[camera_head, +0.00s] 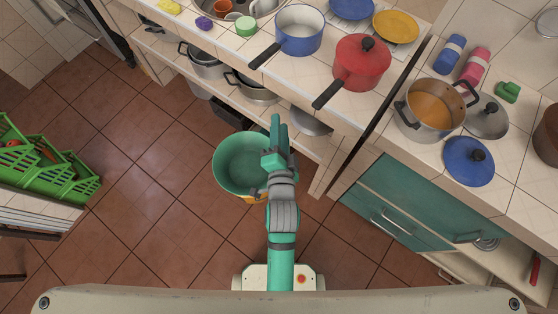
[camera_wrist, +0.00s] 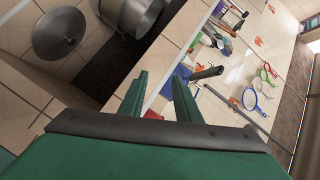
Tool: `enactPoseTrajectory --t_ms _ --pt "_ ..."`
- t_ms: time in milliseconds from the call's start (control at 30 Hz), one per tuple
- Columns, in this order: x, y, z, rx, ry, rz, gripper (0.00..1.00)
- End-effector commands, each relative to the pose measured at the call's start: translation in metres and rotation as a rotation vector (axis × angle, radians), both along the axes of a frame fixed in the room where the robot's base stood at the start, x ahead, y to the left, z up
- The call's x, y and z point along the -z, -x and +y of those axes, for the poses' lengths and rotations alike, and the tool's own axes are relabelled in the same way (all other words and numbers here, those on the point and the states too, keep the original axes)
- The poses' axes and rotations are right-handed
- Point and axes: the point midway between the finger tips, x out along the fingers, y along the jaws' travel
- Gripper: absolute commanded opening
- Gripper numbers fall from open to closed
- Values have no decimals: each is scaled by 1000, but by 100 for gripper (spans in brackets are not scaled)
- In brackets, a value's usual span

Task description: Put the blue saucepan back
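The blue saucepan (camera_head: 299,42), white inside with a long dark handle, stands upright on the tiled counter near its front edge. Its handle points down-left over the edge. My green gripper (camera_head: 279,122) is in front of the counter, below the saucepan in the head view and apart from it. In the wrist view my gripper (camera_wrist: 160,84) shows two separated fingers with nothing held between them. A dark handle shows beyond the right finger there; I cannot tell which pan it belongs to.
A red lidded saucepan (camera_head: 361,66) stands right of the blue one. Pots (camera_head: 252,92) fill the shelf below.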

Motion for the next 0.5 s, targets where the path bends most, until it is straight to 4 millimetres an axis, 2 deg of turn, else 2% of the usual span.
enactPoseTrajectory --t_ms 33,200,500 --pt "11 20 0 -4 61 12 30" --pt "31 77 -1 -27 288 29 30" --pt "42 178 2 -97 692 54 30"
